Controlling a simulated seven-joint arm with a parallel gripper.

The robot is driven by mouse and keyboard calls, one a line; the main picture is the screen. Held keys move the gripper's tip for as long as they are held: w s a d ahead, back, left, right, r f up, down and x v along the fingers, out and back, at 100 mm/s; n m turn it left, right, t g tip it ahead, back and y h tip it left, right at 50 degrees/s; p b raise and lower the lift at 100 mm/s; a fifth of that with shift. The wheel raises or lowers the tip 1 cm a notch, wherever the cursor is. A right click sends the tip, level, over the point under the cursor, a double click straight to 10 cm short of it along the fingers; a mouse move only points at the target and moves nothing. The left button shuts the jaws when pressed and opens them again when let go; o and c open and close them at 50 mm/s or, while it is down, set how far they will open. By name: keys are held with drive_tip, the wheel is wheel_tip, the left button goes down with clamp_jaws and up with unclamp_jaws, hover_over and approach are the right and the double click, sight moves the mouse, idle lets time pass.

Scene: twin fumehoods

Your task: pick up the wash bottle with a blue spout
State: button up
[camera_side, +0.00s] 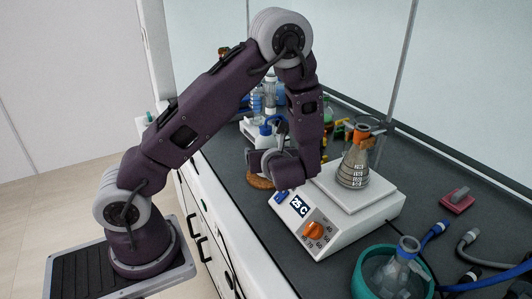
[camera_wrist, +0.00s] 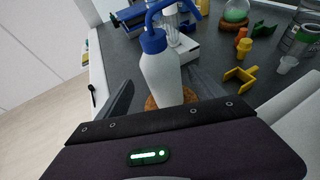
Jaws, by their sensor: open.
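The wash bottle (camera_wrist: 161,80) has a white body, a blue cap and a blue bent spout. It stands upright on a brown cork ring (camera_wrist: 150,104) in the wrist view. My gripper (camera_wrist: 163,94) is open, with one grey finger to the left and one to the right of the bottle's lower body. The bottle seems to be between or just beyond the fingertips; contact cannot be told. In the side view, the blue cap (camera_side: 265,130) shows beside my arm, and my gripper (camera_side: 266,160) hides much of the bottle above the cork ring (camera_side: 261,182).
A white hotplate (camera_side: 335,215) bearing a flask (camera_side: 355,165) stands just right of my gripper. A teal bowl (camera_side: 368,283) lies nearer the camera. Yellow clamps (camera_wrist: 240,77) and other labware are on the dark bench behind. The bench's front edge is close on the left.

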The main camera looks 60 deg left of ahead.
sight(269, 128)
drive_tip(key=x, duration=0.4)
drive_tip(key=shift+w, duration=0.25)
drive_tip(key=c, duration=1.1)
wheel_tip(269, 128, up, 10)
drive_tip(key=shift+r, duration=0.1)
drive_tip(key=o, duration=0.4)
drive_tip(key=c, duration=0.4)
drive_tip(key=shift+w+d, duration=0.25)
drive_tip(key=shift+d, duration=0.05)
drive_tip(key=w+d+r, duration=0.1)
drive_tip(key=d, duration=0.6)
drive_tip(key=w+d+r, duration=0.1)
drive_tip(key=d, duration=0.5)
drive_tip(key=w+d+r, duration=0.1)
drive_tip(key=w+d, duration=0.1)
drive_tip(key=d, duration=0.5)
drive_tip(key=shift+d+r, duration=0.3)
drive_tip(key=shift+d, duration=0.05)
